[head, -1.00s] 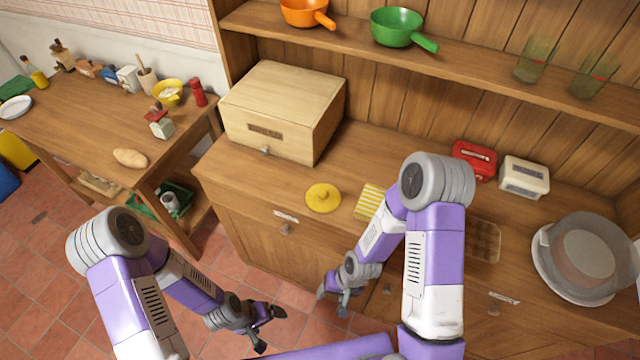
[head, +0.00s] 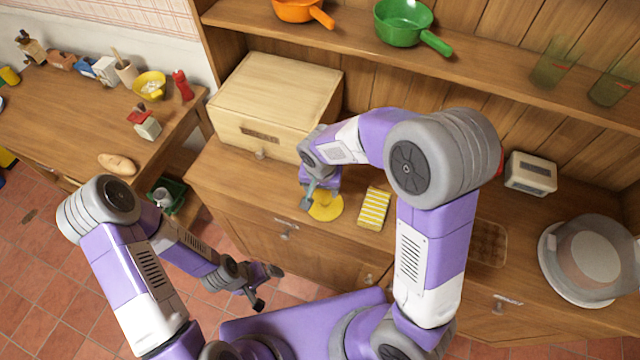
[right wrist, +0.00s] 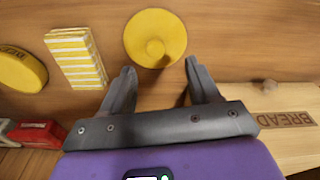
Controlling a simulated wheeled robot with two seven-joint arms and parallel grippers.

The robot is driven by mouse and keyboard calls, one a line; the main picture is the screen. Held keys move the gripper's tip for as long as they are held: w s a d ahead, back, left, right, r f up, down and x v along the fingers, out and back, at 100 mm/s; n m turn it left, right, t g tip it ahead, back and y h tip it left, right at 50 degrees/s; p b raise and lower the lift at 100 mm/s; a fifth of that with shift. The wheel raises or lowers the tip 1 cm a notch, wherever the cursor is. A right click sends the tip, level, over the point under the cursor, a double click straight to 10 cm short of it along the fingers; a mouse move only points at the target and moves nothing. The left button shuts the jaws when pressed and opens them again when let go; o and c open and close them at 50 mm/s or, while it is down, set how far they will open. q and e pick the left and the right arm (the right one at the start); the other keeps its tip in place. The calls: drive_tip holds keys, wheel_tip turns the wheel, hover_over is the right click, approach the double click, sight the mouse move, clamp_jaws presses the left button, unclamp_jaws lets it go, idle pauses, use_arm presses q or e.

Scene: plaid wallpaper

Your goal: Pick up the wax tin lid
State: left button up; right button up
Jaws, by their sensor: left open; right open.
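The wax tin lid, a round yellow disc with a centre knob, lies flat on the wooden counter. It shows at the top of the right wrist view (right wrist: 155,38) and partly behind my right gripper in the head view (head: 327,210). My right gripper (head: 308,198) is open above the counter beside the lid. In the right wrist view its two fingers (right wrist: 160,67) point toward the lid, with nothing between them. My left gripper (head: 264,288) is open and empty, low in front of the cabinet, away from the lid.
A yellow-striped block (head: 373,208) lies right of the lid. The wooden bread box (head: 275,95) stands behind it to the left. A round yellow tin with dark lettering (right wrist: 20,70) shows in the right wrist view. A glass-domed plate (head: 580,262) is far right.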

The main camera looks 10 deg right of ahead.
sight(325, 200)
drive_tip(key=f, duration=0.2)
drive_tip(key=d+f, duration=0.1)
drive_tip(key=f, duration=0.2)
drive_tip(key=f+b, duration=0.1)
drive_tip(key=f, duration=0.1)
drive_tip(key=shift+w+d+f, duration=0.15)
drive_tip(key=shift+w+f, duration=0.05)
drive_tip(key=shift+w, duration=0.2)
drive_tip(key=c, duration=1.1)
